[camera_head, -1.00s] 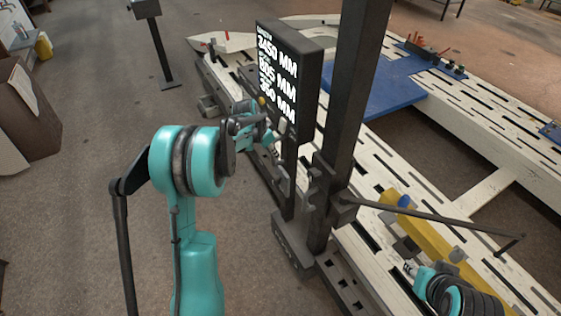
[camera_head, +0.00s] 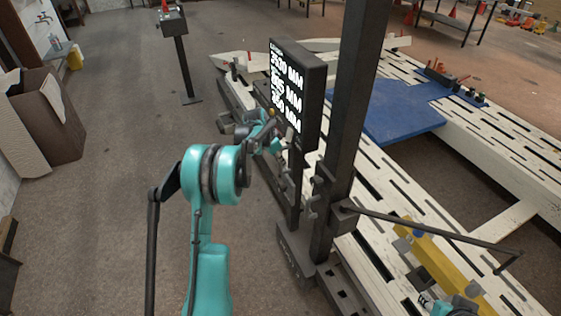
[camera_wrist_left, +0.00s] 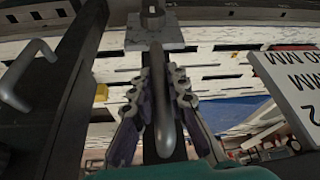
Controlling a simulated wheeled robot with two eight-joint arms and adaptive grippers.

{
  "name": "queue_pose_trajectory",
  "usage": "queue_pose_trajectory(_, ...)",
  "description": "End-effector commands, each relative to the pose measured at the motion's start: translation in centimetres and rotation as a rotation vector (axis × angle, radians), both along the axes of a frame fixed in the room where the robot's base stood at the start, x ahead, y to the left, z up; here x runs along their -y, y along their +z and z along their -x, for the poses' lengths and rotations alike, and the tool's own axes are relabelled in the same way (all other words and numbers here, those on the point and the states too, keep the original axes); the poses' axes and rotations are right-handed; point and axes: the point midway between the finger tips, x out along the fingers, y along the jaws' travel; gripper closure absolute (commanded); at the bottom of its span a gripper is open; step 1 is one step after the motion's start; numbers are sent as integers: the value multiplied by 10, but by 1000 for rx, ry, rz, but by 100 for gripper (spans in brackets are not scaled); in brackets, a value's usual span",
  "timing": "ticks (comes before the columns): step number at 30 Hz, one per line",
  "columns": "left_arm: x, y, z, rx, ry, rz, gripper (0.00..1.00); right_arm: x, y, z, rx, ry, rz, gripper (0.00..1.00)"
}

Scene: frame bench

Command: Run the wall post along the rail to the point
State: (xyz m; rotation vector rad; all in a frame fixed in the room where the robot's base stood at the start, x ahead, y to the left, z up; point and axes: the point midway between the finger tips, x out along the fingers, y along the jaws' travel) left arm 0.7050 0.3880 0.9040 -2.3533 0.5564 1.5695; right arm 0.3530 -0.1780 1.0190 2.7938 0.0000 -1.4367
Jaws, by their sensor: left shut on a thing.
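The wall post (camera_head: 348,130) is a tall dark column standing upright on a carriage (camera_head: 300,258) at the near-left edge of the bench. A dark display box (camera_head: 312,92) with white millimetre readings is beside it; its digits are too blurred to read surely. The slotted rail (camera_head: 345,292) runs beneath the carriage. My right gripper (camera_head: 428,302) shows only partly at the bottom right, near a yellow beam.
A thin dark arm (camera_head: 430,228) reaches right from the post over the white slotted bench (camera_head: 400,170) and the yellow beam (camera_head: 440,265). A blue plate (camera_head: 400,112) lies on the bench. A dark stand (camera_head: 184,65) is at the back left.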

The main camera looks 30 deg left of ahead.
Motion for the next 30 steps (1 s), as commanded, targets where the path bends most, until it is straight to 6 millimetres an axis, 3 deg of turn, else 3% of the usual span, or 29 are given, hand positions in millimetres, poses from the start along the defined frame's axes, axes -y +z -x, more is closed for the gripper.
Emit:
queue_pose_trajectory(3,0,-1,1,-3,-2,0,100,0,0,0,0,0,0,64)
queue_pose_trajectory(4,0,-1,1,-3,-2,0,80,0,0,0,0,0,0,64)
queue_pose_trajectory(6,1,-1,1,-3,-2,0,64,0,0,0,0,0,0,64)
queue_pose_trajectory(17,0,3,2,-1,0,0,64,0,0,0,0,0,0,64)
queue_pose_trajectory(20,-3,15,6,-1,0,0,64,0,0,0,0,0,0,64)
queue_pose_trajectory(30,-15,81,31,-2,0,0,64,0,0,0,0,0,0,64)
